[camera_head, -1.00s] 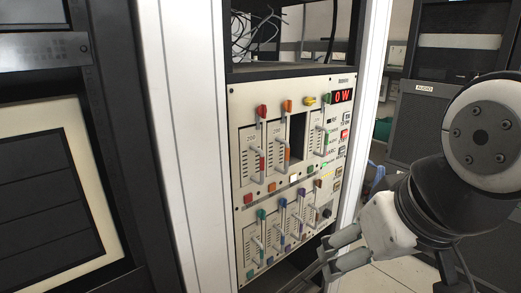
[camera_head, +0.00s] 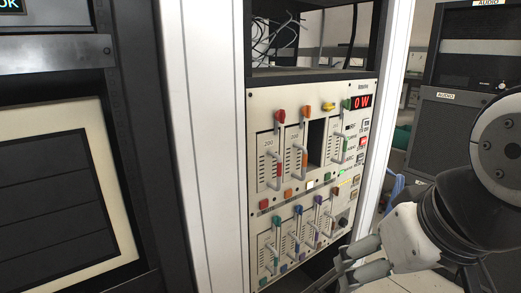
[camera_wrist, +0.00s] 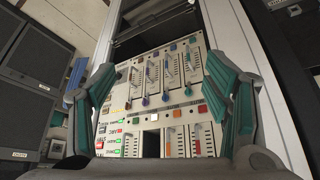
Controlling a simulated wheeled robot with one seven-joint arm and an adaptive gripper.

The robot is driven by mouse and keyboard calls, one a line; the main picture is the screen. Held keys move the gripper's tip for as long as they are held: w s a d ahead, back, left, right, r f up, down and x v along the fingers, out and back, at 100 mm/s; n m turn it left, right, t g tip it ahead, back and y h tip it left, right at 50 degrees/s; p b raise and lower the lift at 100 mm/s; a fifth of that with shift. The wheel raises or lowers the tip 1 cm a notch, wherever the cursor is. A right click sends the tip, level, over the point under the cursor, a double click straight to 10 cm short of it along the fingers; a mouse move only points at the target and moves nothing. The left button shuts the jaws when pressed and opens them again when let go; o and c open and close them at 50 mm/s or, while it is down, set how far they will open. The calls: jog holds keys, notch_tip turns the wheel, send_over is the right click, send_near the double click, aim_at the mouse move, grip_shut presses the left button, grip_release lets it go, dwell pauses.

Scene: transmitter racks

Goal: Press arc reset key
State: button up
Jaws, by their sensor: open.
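The transmitter control panel (camera_head: 262,150) is a cream plate with sliders, coloured knobs and a red "0 W" display (camera_head: 362,102). A column of small keys lies along its right edge, including a red key (camera_head: 363,142) and a beige key (camera_head: 360,158) by a blurred label that seems to read ARC. I cannot clearly read which one is the arc reset key. My gripper (camera_head: 362,262) is low and right of the panel, apart from the keys. In the wrist view my gripper (camera_wrist: 160,95) is open and empty, and the panel appears upside down between its fingers.
A white rack post (camera_head: 388,130) stands right of the panel. Loose cables (camera_head: 275,35) hang in the open bay above. A dark AUDIO rack (camera_head: 445,140) is behind at right. A dark cabinet with a cream-framed panel (camera_head: 115,170) is at left.

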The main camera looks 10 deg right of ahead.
jog(key=w+f+b, duration=0.6)
jog(key=w+f, duration=0.1)
jog(key=w, duration=0.2)
jog(key=shift+b, duration=0.3)
grip_shut()
dwell(0.7)
